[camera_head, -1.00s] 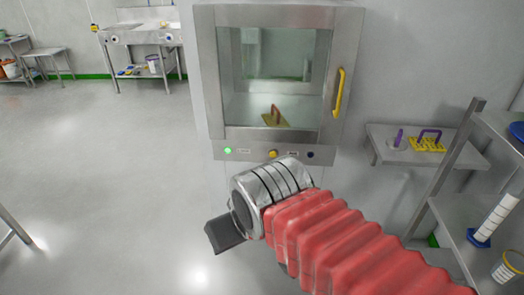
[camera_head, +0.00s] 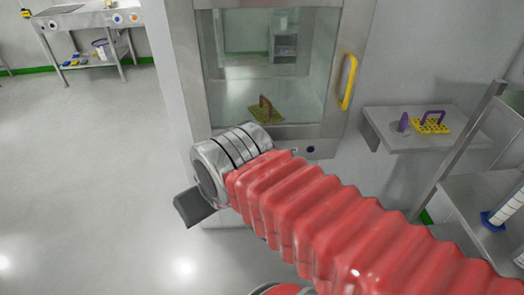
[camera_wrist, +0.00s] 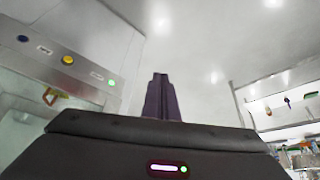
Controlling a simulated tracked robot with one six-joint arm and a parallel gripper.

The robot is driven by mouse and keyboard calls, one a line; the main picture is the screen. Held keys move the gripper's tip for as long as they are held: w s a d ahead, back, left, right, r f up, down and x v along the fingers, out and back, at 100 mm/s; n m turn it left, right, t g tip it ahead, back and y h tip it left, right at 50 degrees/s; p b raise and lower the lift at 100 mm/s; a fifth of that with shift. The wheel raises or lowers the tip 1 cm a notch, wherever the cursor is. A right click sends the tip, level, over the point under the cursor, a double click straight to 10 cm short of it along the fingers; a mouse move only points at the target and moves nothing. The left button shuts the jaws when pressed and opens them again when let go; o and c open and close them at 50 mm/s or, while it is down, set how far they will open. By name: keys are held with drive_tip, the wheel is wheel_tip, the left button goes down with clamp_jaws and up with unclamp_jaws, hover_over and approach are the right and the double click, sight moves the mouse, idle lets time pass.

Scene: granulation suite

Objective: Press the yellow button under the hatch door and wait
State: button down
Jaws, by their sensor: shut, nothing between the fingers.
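The hatch door (camera_head: 222,60) is a glass pane in a steel frame with a yellow handle (camera_head: 347,82) on its right. It looks closed. The yellow button (camera_wrist: 68,60) shows in the wrist view on the hatch's panel, between a dark blue button (camera_wrist: 23,38) and a lit green light (camera_wrist: 112,82). In the head view my arm hides the yellow button and the green light; the dark blue button (camera_head: 310,149) shows. My gripper (camera_wrist: 160,90) is shut and empty, its fingers pointing away from the wrist camera, apart from the yellow button in that view.
A yellow tool with a brown handle (camera_head: 265,108) lies behind the glass. A wall shelf (camera_head: 388,140) at the right holds a purple item and a yellow perforated block. A steel rack (camera_head: 470,200) stands at the far right. The floor at left is clear.

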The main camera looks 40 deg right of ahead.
drive_tip(key=shift+w, duration=0.15)
drive_tip(key=shift+f, duration=0.1)
drive_tip(key=w+d+f+m+y, duration=0.2)
drive_tip(key=w+f+m+y, duration=0.3)
drive_tip(key=m, duration=0.4)
drive_tip(key=w+d+f+m+y, duration=0.25)
drive_tip(key=w+f+m, duration=0.3)
drive_tip(key=m, duration=0.35)
drive_tip(key=d+f+m+t+h, duration=0.3)
drive_tip(key=d+f+m, duration=0.3)
drive_tip(key=d+m, duration=0.4)
drive_tip(key=d+f+m+t+h, duration=0.3)
drive_tip(key=d+f+m, duration=0.4)
drive_tip(key=d, duration=0.8)
drive_tip(key=m+h, duration=0.1)
drive_tip(key=m, duration=0.2)
drive_tip(key=shift+w+f+t, duration=0.2)
drive_tip(key=shift+w+t, duration=0.05)
drive_tip(key=shift+t, duration=0.15)
